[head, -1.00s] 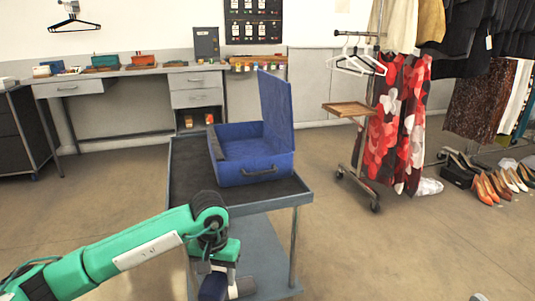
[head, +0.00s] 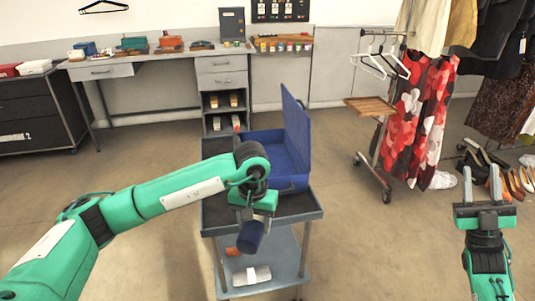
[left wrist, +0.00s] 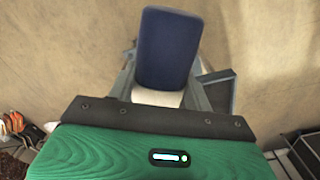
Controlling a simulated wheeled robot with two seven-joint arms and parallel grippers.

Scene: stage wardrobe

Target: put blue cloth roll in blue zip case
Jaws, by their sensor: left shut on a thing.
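The blue cloth roll (head: 251,237) is a dark blue cylinder. It hangs tilted from my left gripper (head: 254,219), which is shut on it, in front of the trolley's top tray. In the left wrist view the roll (left wrist: 167,48) sticks out beyond the gripper. The blue zip case (head: 297,128) stands open on the top tray, lid upright at its right side. My left arm hides part of the case's front and left. My right gripper (head: 486,193) is at the right, fingers apart and empty, away from the trolley.
The trolley's top tray (head: 306,205) has a raised rim. Its lower shelf (head: 285,265) holds a white item (head: 251,275) and an orange item (head: 233,251). A clothes rack with a small wooden shelf (head: 371,105) stands to the right. Open floor lies between.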

